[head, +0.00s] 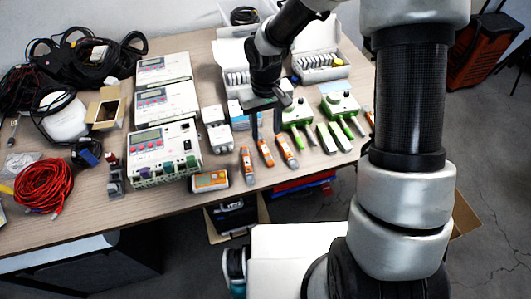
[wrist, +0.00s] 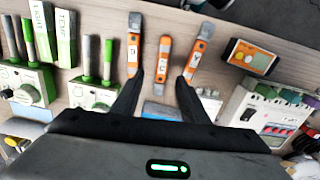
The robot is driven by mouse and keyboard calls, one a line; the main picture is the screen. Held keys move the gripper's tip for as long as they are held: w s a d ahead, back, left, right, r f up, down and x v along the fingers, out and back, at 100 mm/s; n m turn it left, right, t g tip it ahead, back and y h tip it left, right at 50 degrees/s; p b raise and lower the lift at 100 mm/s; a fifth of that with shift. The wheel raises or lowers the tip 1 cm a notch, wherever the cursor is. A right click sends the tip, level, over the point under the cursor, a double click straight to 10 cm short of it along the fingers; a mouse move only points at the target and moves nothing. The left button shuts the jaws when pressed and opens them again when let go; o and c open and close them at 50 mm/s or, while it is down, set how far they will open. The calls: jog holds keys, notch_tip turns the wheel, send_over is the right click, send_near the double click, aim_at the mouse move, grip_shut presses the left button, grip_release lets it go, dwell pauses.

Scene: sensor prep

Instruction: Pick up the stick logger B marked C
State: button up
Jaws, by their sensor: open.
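Three orange-and-white stick loggers lie side by side on the table. The middle stick logger (head: 266,153) carries what looks like a C; it also shows in the wrist view (wrist: 163,62). The left one in the wrist view (wrist: 133,48) and the right one (wrist: 198,55) bear other marks, too small to read surely. My gripper (head: 266,126) is open and empty, pointing down above the table just behind the loggers. In the wrist view its fingertips (wrist: 158,88) stand apart, on either side of the middle logger's near end, with no contact visible.
Green-and-white devices (head: 341,105) with green sticks stand to the right. A white meter box (head: 163,150) and an orange-framed display unit (head: 210,181) are to the left. Open white boxes (head: 318,66) lie behind. The table's front edge is close to the loggers.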

aim_at(264, 147)
jog(key=f, duration=0.5)
jog(key=f+b, duration=0.1)
jog(key=f, duration=0.1)
jog(key=shift+w+a+f, duration=0.15)
jog(key=shift+a+f, duration=0.1)
grip_shut()
